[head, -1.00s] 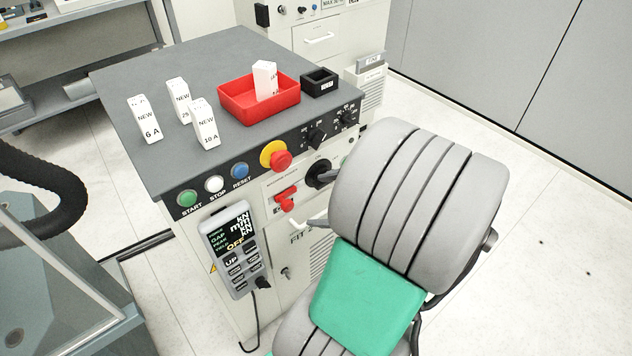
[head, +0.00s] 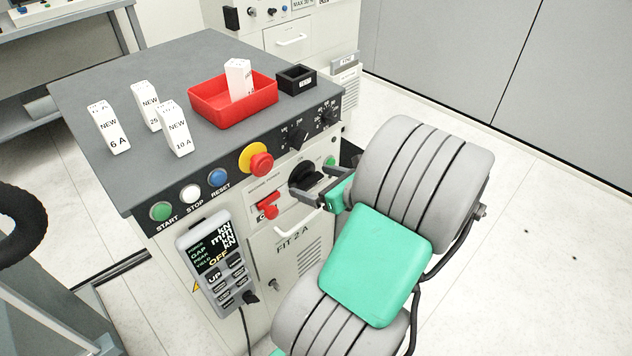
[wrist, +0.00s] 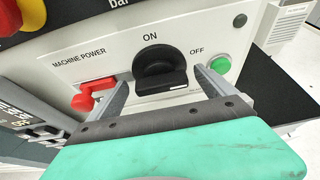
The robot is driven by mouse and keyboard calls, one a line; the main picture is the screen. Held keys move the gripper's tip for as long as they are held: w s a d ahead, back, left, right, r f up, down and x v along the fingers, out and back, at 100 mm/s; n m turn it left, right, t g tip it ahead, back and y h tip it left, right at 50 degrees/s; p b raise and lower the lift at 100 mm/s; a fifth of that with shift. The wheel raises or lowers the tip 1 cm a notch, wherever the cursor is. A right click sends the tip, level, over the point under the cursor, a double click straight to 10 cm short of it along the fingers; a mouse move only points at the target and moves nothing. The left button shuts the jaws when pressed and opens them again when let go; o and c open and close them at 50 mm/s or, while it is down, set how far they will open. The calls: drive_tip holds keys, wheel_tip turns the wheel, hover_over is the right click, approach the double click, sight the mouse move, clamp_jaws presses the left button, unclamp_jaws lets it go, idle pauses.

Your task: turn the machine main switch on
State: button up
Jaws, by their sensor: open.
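The main switch is a black rotary knob (head: 303,176) on the cabinet's front panel. In the wrist view the knob (wrist: 158,72) has ON printed above it and OFF to its upper right. Its grip bar lies roughly level, with a white mark near its right end. My gripper (head: 312,184) is open in front of the panel. In the wrist view its two fingers (wrist: 161,80) stand to the left and right of the knob, with gaps visible. I cannot tell how deep the fingertips reach beside it.
A red lever (wrist: 90,92) sits left of the knob, close to my left finger. A green button (wrist: 220,64) is close to the right finger. A yellow-and-red emergency stop (head: 257,160) is up-left.

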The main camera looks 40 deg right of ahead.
drive_tip(key=shift+c, duration=0.3)
drive_tip(key=c, duration=1.3)
